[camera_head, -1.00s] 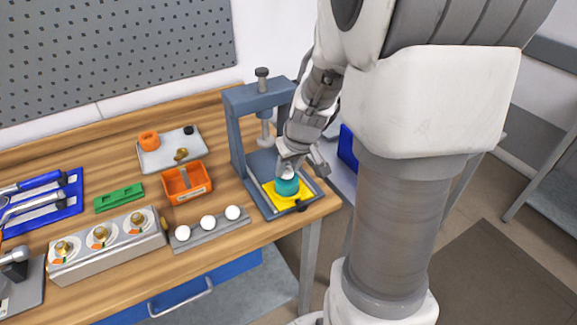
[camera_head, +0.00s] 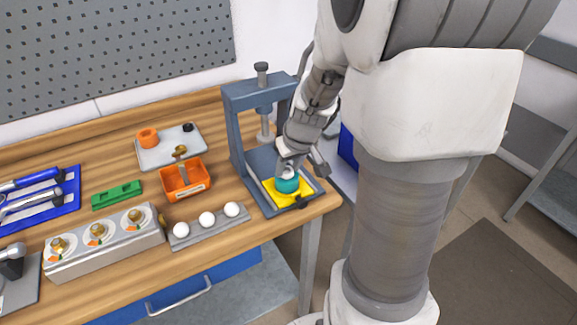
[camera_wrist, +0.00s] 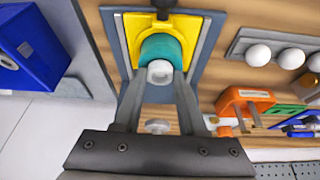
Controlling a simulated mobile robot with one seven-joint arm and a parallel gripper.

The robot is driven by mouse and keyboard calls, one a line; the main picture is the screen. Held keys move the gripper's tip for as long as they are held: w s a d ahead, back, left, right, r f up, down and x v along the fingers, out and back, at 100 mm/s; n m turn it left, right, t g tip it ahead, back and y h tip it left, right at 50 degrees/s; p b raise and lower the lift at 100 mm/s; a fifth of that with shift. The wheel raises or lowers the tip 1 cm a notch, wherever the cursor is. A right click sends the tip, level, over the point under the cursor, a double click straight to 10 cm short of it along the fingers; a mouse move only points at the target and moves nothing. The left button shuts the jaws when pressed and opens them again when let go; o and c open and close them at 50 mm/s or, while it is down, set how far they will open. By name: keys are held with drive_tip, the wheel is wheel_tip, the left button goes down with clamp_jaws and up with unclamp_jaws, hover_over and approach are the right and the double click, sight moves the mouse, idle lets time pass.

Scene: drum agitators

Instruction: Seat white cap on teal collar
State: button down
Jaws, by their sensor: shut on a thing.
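The teal collar (camera_head: 288,186) stands on a yellow block (camera_head: 272,198) on the base of the grey press. The collar also shows at the top centre of the wrist view (camera_wrist: 160,48). My gripper (camera_head: 288,166) is over the collar and shut on the white cap (camera_wrist: 160,72). In the wrist view the cap lies between my fingertips (camera_wrist: 158,84), close against the collar. In the head view the cap is mostly hidden by my fingers. I cannot tell whether it is fully down on the collar.
The grey press frame (camera_head: 235,135) rises beside my gripper, with its screw (camera_head: 262,75) on top. A grey strip (camera_head: 212,232) with white balls, an orange bin (camera_head: 195,190) and a light tray (camera_head: 155,155) stand to the left. The bench's right edge is close to the press.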

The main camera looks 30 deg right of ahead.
drive_tip(key=shift+f+b, duration=0.2)
drive_tip(key=shift+b, duration=0.2)
idle(0.4)
drive_tip(key=shift+c, duration=2)
unclamp_jaws()
drive_tip(key=p+v, duration=1)
drive_tip(key=v, duration=0.7)
drive_tip(key=shift+r, duration=0.4)
